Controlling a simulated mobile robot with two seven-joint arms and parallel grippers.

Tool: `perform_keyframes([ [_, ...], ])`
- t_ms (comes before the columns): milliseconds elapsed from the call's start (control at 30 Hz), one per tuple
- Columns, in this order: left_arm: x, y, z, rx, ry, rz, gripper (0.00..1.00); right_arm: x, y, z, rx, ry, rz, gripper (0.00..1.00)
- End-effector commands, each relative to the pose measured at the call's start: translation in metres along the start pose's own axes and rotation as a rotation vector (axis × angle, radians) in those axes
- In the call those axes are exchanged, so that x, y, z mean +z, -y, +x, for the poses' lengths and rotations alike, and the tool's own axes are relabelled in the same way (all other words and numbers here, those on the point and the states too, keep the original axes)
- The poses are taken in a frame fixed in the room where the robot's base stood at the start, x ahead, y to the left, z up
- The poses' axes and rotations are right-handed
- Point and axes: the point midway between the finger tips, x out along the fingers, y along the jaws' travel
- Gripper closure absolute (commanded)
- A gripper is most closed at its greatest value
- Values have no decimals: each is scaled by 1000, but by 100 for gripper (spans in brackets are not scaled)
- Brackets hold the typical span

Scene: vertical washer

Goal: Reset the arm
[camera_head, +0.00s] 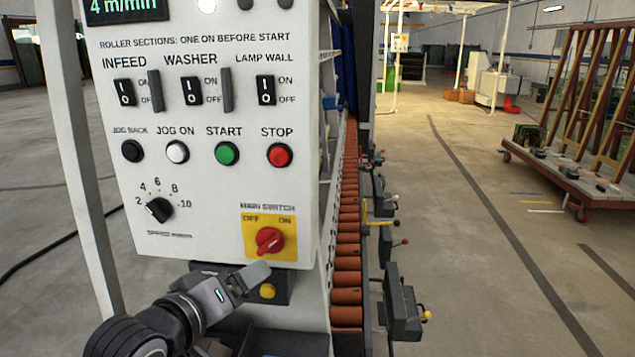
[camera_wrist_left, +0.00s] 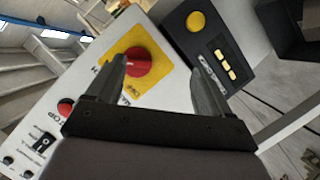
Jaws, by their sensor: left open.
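My left gripper (camera_head: 250,276) is open and empty, just below the main switch at the lower right of the white control panel (camera_head: 210,190). The main switch is a red knob (camera_head: 269,240) on a yellow plate (camera_head: 285,223) marked OFF and ON. In the left wrist view, the open fingers (camera_wrist_left: 160,70) point toward the panel, with the red knob (camera_wrist_left: 138,62) beyond the left finger and apart from it as far as I can tell. My right gripper is not in view.
A dark box with a yellow button (camera_head: 267,291) sits just below the panel, close to my left gripper. A conveyor of orange rollers (camera_head: 347,278) runs back at the right. The floor (camera_head: 465,240) right of it is open; a red-brown rack cart (camera_head: 580,180) stands beyond.

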Motion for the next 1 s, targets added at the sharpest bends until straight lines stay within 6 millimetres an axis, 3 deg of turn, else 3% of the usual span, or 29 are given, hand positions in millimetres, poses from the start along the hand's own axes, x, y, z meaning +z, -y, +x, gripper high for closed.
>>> perform_keyframes([
  [33, 19, 20, 4, -25, 20, 26, 19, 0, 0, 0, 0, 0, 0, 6],
  [267, 106, 104, 0, -110, 85, 224, 19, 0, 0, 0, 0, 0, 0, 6],
  [500, 202, 184, -43, -182, 180, 461, 19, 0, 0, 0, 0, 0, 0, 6],
  [600, 234, 207, -66, -198, 220, 551, 19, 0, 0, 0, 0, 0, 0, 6],
  [800, 271, 231, -99, -209, 268, 664, 19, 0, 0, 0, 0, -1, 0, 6],
  [1000, 276, 234, -104, -210, 274, 683, 19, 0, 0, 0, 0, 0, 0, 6],
])
